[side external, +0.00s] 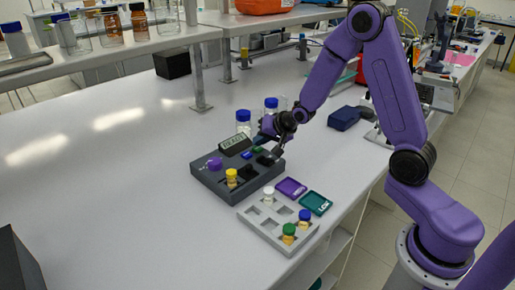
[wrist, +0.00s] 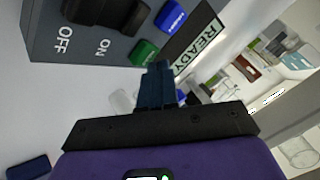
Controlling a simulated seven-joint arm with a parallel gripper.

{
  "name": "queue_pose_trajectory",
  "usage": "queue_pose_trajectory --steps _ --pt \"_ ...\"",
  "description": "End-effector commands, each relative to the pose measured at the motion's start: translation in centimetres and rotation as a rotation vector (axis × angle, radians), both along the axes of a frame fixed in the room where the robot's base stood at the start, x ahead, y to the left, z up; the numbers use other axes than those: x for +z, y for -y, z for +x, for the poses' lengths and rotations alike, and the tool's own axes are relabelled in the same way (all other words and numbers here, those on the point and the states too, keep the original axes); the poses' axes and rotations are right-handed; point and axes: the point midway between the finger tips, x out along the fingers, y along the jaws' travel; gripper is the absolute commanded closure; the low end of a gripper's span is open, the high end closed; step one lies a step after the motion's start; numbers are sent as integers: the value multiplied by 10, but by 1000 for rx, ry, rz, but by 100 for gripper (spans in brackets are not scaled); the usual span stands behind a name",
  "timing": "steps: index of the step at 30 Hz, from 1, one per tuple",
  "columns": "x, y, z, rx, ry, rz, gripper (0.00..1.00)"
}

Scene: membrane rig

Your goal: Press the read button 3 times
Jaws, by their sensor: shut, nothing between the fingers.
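The dark grey rig (side external: 210,181) stands on the bench with a display (side external: 233,142) that reads READY in the wrist view (wrist: 200,42). A blue button (wrist: 170,16) and a green button (wrist: 145,52) sit beside the display; they also show in the side view, blue (side external: 246,155) and green (side external: 257,150). Their labels are too small to read, so I cannot tell which is the read button. My gripper (wrist: 157,70) is shut and empty, its tips close to the green button. In the side view my gripper (side external: 264,138) is over the rig's back right; I cannot tell if it touches.
A black OFF/ON switch (wrist: 108,12) is beside the buttons. The rig carries a purple knob (side external: 214,163) and a yellow-capped vial (side external: 232,178). A grey vial tray (side external: 262,237), purple card (side external: 291,187) and teal card (side external: 316,203) lie in front. Blue-capped bottles (side external: 243,122) stand behind.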

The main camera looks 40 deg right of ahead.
Motion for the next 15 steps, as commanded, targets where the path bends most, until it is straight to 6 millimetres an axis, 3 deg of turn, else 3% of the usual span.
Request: queue_pose_trajectory --steps 15 --pt "-6 0 0 0 -1 0 100"
